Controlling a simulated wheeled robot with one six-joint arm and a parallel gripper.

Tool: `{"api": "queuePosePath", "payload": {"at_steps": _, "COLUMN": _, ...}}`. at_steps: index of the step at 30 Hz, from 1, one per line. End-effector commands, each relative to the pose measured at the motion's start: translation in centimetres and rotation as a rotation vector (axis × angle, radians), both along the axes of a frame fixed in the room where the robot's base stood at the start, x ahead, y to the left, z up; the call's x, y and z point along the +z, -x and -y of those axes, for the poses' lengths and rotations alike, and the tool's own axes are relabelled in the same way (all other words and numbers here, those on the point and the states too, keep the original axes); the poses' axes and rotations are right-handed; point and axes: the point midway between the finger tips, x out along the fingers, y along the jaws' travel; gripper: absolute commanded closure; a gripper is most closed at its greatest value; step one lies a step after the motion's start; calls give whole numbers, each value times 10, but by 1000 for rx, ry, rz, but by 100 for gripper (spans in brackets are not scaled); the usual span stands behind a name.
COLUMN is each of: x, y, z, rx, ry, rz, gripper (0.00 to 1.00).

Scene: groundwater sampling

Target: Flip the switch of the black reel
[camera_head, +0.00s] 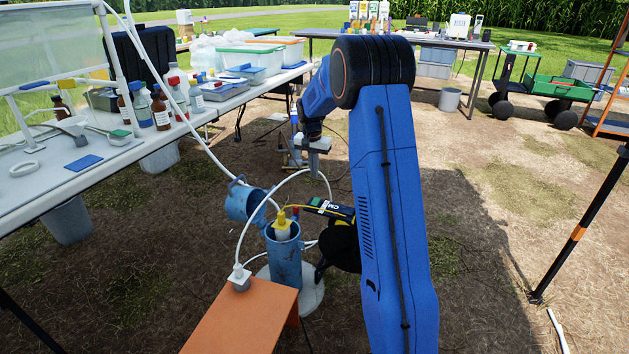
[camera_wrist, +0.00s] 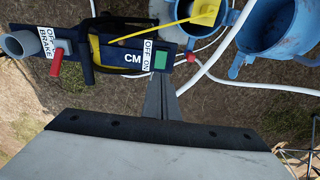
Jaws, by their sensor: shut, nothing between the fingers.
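The black reel (camera_head: 343,246) stands on the ground in the head view, partly hidden behind my blue arm. Its dark panel (camera_wrist: 115,55) fills the upper left of the wrist view, with CM and other lettering. A green switch (camera_wrist: 161,58) sits on the panel beside a white OFF ON label (camera_wrist: 148,58). A red lever (camera_wrist: 57,62) is by the OFF BRAKE label at the left. My gripper (camera_wrist: 160,82) is shut and empty, its tips appearing just below the green switch in the picture. Contact cannot be told. In the head view my gripper (camera_head: 313,146) appears above the reel.
A blue well pipe (camera_head: 287,262) with a yellow fitting (camera_head: 282,222) stands left of the reel, its blue cap (camera_head: 243,203) open. White tubing (camera_head: 243,235) loops nearby. An orange bench (camera_head: 238,318) is in front. A laboratory table (camera_head: 60,192) stands left. Open ground lies right.

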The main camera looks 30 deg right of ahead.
Motion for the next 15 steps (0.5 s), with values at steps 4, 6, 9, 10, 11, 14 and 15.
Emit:
{"api": "queuePosePath", "payload": {"at_steps": 4, "x": 8, "y": 1, "z": -1, "rx": 0, "ry": 0, "rz": -1, "gripper": 100}}
{"api": "queuePosePath", "payload": {"at_steps": 6, "x": 9, "y": 1, "z": -1, "rx": 0, "ry": 0, "rz": -1, "gripper": 100}}
{"api": "queuePosePath", "payload": {"at_steps": 9, "x": 9, "y": 1, "z": -1, "rx": 0, "ry": 0, "rz": -1, "gripper": 100}}
{"api": "queuePosePath", "payload": {"at_steps": 10, "x": 9, "y": 1, "z": -1, "rx": 0, "ry": 0, "rz": -1, "gripper": 100}}
{"api": "queuePosePath", "payload": {"at_steps": 11, "x": 9, "y": 1, "z": -1, "rx": 0, "ry": 0, "rz": -1, "gripper": 100}}
{"api": "queuePosePath", "payload": {"at_steps": 14, "x": 9, "y": 1, "z": -1, "rx": 0, "ry": 1, "rz": -1, "gripper": 100}}
{"api": "queuePosePath", "payload": {"at_steps": 15, "x": 9, "y": 1, "z": -1, "rx": 0, "ry": 3, "rz": 1, "gripper": 100}}
